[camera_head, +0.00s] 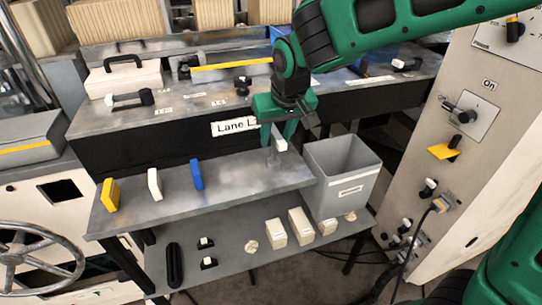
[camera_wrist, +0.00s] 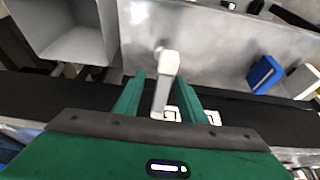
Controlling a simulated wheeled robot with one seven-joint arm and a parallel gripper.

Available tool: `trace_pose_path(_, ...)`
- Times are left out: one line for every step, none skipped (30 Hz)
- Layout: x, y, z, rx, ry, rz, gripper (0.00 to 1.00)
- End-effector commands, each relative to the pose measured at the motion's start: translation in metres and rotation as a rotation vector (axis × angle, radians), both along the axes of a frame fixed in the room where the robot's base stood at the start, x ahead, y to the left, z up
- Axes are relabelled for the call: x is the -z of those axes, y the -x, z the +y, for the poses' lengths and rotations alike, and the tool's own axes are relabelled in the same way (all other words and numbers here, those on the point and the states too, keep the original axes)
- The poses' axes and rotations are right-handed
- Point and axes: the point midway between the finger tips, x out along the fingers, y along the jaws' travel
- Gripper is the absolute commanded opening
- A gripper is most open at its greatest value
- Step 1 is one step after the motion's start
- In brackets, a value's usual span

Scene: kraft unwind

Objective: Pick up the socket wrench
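A pale, narrow tool with a whitish block-like end, which looks like the socket wrench (camera_head: 281,146), is at the right part of the upper metal shelf, below my gripper. In the wrist view the tool (camera_wrist: 165,82) lies between my two green fingers, with thin gaps seeming to show beside it. My gripper (camera_head: 278,133) points down, its fingers apart. In the wrist view my gripper (camera_wrist: 160,82) looks open around the tool; contact cannot be made out. The tool's lower end is hard to see.
A grey bin (camera_head: 342,170) stands just right of the tool. Blue (camera_head: 196,174), white (camera_head: 154,184) and yellow (camera_head: 110,194) blocks stand left along the upper shelf (camera_head: 230,182). Cartons (camera_head: 300,226) sit on the lower shelf. A control panel (camera_head: 470,130) rises at right.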

Motion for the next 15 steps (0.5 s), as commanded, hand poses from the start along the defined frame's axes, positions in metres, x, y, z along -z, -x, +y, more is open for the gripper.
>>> trace_pose_path(0.003,-0.001,0.000,0.000,0.001,0.002,0.38)
trace_pose_path(0.005,-0.001,0.001,0.000,0.000,0.001,0.38)
trace_pose_path(0.006,-0.002,0.001,-0.001,0.001,0.001,0.38)
trace_pose_path(0.008,-0.002,0.001,-0.001,0.001,0.001,0.38)
trace_pose_path(0.010,-0.003,0.002,-0.001,0.001,0.001,0.38)
trace_pose_path(0.014,-0.004,0.003,-0.001,0.001,0.002,0.38)
trace_pose_path(0.018,-0.005,0.004,-0.002,0.002,0.003,0.38)
trace_pose_path(0.023,-0.006,0.005,-0.002,0.002,0.004,0.38)
trace_pose_path(0.028,-0.007,0.006,-0.003,0.002,0.004,0.38)
trace_pose_path(0.033,-0.008,0.007,-0.003,0.002,0.004,0.38)
trace_pose_path(0.037,-0.010,0.008,-0.004,0.002,0.002,0.38)
trace_pose_path(0.041,-0.012,0.009,-0.004,0.002,0.002,0.38)
trace_pose_path(0.044,-0.013,0.009,-0.004,0.001,0.002,0.38)
trace_pose_path(0.047,-0.014,0.010,-0.004,0.001,0.002,0.38)
trace_pose_path(0.050,-0.016,0.010,-0.004,0.001,0.001,0.38)
